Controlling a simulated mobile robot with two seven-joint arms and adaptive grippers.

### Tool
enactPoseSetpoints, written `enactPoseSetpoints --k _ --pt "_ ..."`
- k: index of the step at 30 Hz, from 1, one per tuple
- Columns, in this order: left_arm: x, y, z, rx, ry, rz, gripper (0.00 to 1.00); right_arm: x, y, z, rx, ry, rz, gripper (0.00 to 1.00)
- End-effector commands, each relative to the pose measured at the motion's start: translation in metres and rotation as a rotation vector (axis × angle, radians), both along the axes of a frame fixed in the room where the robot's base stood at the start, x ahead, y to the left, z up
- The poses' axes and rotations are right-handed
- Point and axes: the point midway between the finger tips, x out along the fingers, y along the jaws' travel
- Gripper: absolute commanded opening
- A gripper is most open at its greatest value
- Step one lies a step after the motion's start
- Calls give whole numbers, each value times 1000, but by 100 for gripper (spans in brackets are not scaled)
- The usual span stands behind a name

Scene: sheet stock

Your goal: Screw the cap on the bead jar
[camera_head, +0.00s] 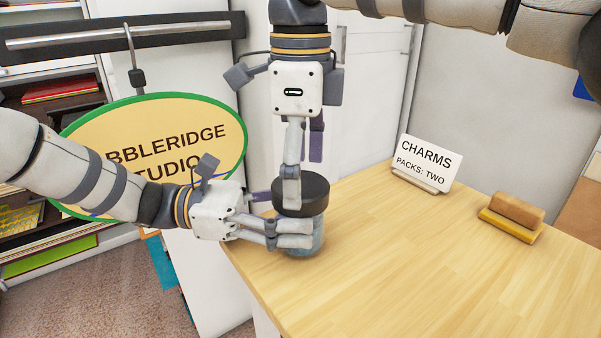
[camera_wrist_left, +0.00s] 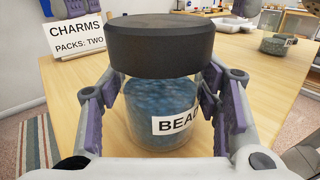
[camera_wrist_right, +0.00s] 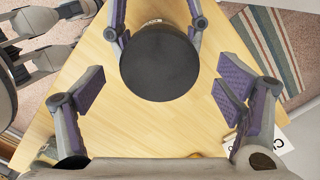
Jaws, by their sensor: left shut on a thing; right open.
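The bead jar (camera_head: 318,240) stands upright near the table's left corner. In the left wrist view it is clear, with blue beads (camera_wrist_left: 160,100) and a partly hidden "BEA" label. My left gripper (camera_head: 300,234) is shut around the jar's body, a finger on each side in the left wrist view. The wide black cap (camera_head: 301,192) sits level on top of the jar; I cannot tell how tightly. My right gripper (camera_head: 292,188) points down over the cap. In the right wrist view its fingers are open and apart, and the round cap (camera_wrist_right: 160,62) lies ahead between them.
A white "CHARMS" card (camera_head: 427,160) and a brown block on a yellow base (camera_head: 513,214) stand on the wooden table (camera_head: 420,270). A green-rimmed oval sign (camera_head: 150,135) hangs behind my left arm. The table's middle is clear.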

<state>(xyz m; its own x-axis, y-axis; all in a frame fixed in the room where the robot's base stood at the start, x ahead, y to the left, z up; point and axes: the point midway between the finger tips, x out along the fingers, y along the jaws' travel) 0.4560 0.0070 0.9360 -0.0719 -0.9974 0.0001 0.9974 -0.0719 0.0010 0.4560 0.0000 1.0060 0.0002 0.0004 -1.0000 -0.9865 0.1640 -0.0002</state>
Motion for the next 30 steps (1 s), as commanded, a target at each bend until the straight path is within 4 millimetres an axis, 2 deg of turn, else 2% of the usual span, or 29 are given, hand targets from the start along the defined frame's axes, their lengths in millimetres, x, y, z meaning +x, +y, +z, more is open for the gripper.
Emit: enactPoseSetpoints --k 6,10,14,21,22,24,30 --pt "0 0 0 1 0 1 0 0 1 42 2 -2 0 86" --pt "0 0 0 1 0 1 0 0 1 59 0 -2 -1 86" --pt "0 0 0 1 0 1 0 -1 0 67 0 0 2 86" --pt "0 0 0 1 0 0 0 -1 0 67 -1 1 2 86" --pt "0 0 0 1 0 0 64 -1 0 67 -1 1 2 86" --pt "0 0 0 1 0 0 80 -1 0 67 -1 1 1 86" --pt "0 0 0 1 0 0 81 -1 0 67 -1 0 1 86"
